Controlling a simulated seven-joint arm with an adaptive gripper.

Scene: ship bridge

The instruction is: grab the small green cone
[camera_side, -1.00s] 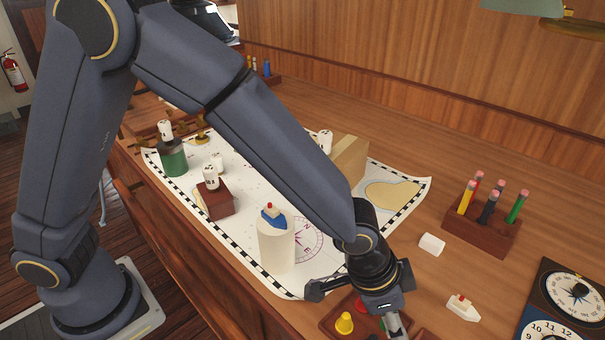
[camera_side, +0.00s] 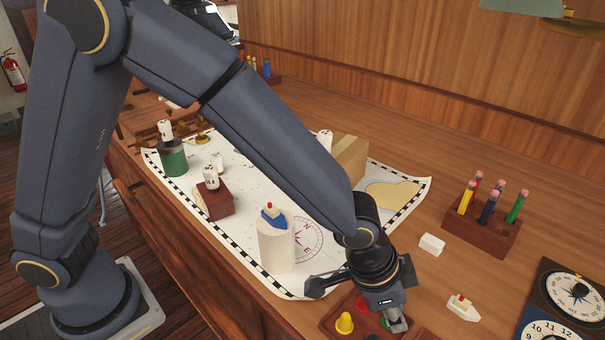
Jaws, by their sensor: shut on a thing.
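The small green cone (camera_side: 384,323) is mostly hidden by my gripper in the side view; only a bit of green shows low at the fingertips, over the wooden tray (camera_side: 327,325) at the bottom edge. My gripper (camera_side: 393,322) points down there and is shut on the green cone. Whether the cone touches the tray cannot be told. A yellow cone (camera_side: 344,323) stands in the tray to the left, and a red piece (camera_side: 362,303) is just behind, partly covered by my gripper.
A cream cylinder (camera_side: 276,247) with a blue toy boat on top stands left on the chart (camera_side: 250,262). A white block (camera_side: 432,245), a toy boat (camera_side: 463,308) and a pencil holder (camera_side: 482,238) are to the right. Bare desk lies between them.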

